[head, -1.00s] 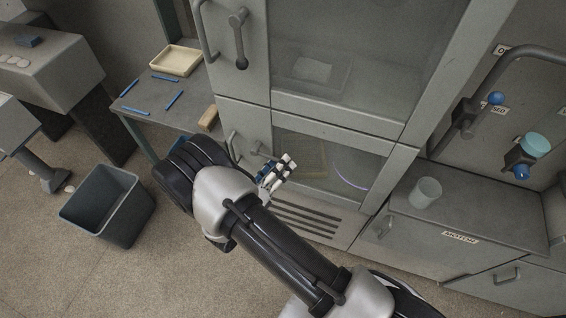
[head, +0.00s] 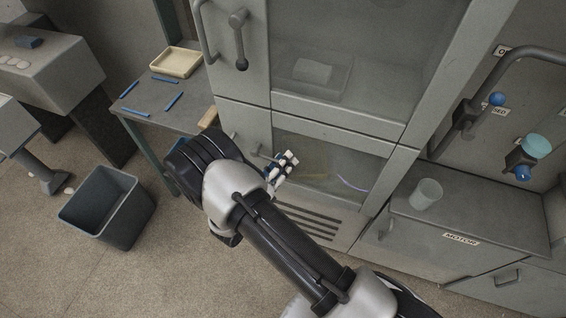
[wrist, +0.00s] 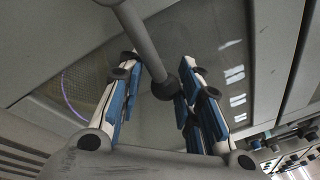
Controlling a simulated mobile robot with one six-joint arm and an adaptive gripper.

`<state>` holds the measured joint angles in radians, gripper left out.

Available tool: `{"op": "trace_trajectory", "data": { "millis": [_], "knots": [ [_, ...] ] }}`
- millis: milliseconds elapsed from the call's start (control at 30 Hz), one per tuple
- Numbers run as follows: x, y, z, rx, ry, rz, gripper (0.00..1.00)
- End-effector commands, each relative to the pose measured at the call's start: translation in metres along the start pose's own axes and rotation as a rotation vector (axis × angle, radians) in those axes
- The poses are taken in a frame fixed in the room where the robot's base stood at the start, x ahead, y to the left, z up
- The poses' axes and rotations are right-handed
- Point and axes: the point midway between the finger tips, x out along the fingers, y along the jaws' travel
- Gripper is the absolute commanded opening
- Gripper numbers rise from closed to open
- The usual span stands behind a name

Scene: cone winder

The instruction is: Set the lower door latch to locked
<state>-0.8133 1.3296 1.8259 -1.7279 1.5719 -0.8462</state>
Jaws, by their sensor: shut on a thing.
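The lower door latch is a grey lever that shows beside my fingers in the head view (head: 262,155), partly hidden. In the wrist view its round bar (wrist: 140,40) runs down from the top to a dark ball end between my fingers. My gripper (head: 285,165) is at the lower cabinet door (head: 335,172), with its blue and white fingers around the lever; in the wrist view the fingers (wrist: 160,75) stand on both sides of the ball end. The lever appears roughly sideways; its pivot is hard to make out.
The upper latch (head: 238,38) hangs down beside a pull handle (head: 203,35). A side table (head: 190,120) with a cream tray (head: 175,62) and blue sticks stands left. A bin (head: 105,205) is on the floor. A cup (head: 426,193) stands on the right cabinet.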

Motion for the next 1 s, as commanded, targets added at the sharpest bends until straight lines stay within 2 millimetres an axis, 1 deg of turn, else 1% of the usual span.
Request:
{"op": "trace_trajectory", "data": {
  "millis": [33,300,667,767,900,1000],
  "knots": [
    [0.000,0.000,0.001,0.002,-0.001,-0.001,0.18],
    [0.000,-0.001,0.002,0.004,-0.002,-0.002,0.00],
    [0.000,0.001,0.003,0.028,-0.002,0.001,0.00],
    [0.000,0.009,-0.001,0.110,0.009,0.017,0.00],
    [-0.002,0.023,-0.006,0.269,0.034,0.048,0.00],
    [-0.002,0.030,-0.007,0.355,0.047,0.065,0.00]
  ]
}}
